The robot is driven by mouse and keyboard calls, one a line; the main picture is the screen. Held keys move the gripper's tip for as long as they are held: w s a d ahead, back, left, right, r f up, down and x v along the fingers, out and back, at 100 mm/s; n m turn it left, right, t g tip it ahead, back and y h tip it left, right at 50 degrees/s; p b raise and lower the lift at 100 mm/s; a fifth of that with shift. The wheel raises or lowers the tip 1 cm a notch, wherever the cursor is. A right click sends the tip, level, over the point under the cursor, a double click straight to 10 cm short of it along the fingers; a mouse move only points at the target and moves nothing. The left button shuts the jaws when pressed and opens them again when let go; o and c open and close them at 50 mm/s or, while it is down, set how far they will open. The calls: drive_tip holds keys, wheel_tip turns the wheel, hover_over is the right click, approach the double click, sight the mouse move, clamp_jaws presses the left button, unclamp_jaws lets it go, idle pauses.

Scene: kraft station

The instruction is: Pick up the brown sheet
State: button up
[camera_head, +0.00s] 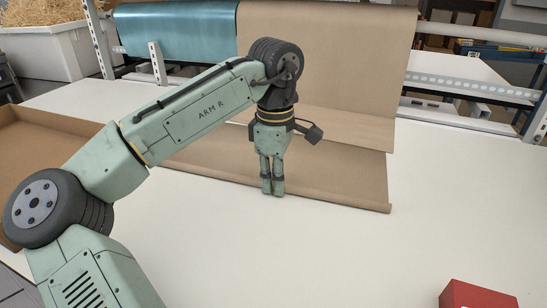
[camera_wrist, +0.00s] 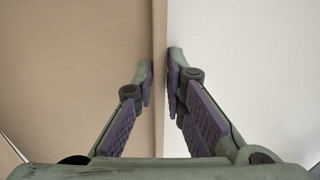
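The brown sheet (camera_head: 343,181) hangs from a roll at the back and lies forward over the white table, its front edge turned up in a small lip. My gripper (camera_head: 272,190) points straight down at that front edge, left of the sheet's front right corner. In the wrist view, my gripper's fingers (camera_wrist: 160,68) are close together, one on each side of the lip of the brown sheet (camera_wrist: 75,65). The lip fills the narrow gap between them, so they look shut on it. The fingers hide a little of the edge in the head view.
A red box (camera_head: 478,296) stands at the front right. An open cardboard box (camera_head: 50,140) is at the left, partly behind my arm. A teal roll (camera_head: 180,30) hangs beside the brown one.

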clamp_jaws()
drive_tip(key=shift+r, duration=0.15)
drive_tip(key=shift+r, duration=0.25)
wheel_tip(320, 180, up, 2)
drive_tip(key=shift+r+b, duration=0.1)
drive_tip(key=shift+b, duration=0.55)
drive_tip(key=s+a+b, duration=0.1)
drive_tip(key=s, duration=0.3)
drive_tip(key=s+a+r+b, duration=0.1)
drive_tip(key=s+a, duration=0.1)
drive_tip(key=s, duration=0.3)
drive_tip(key=s+a+b, duration=0.1)
drive_tip(key=s, duration=0.4)
drive_tip(key=shift+s+a+r, duration=0.1)
drive_tip(key=shift+a+r, duration=0.05)
drive_tip(key=shift+r, duration=0.25)
drive_tip(key=shift+s+a+r, duration=0.1)
drive_tip(key=shift+s+a, duration=0.15)
drive_tip(key=shift+s, duration=0.45)
drive_tip(key=shift+s+a+r, duration=0.1)
drive_tip(key=shift+s+a, duration=0.1)
drive_tip(key=shift+s, duration=0.45)
drive_tip(key=shift+s+a+r+p, duration=0.1)
drive_tip(key=shift+s+a+p, duration=0.2)
drive_tip(key=shift+s, duration=0.5)
drive_tip(key=shift+s+a+p, duration=0.1)
drive_tip(key=shift+s+a, duration=0.25)
drive_tip(key=shift+s, duration=0.5)
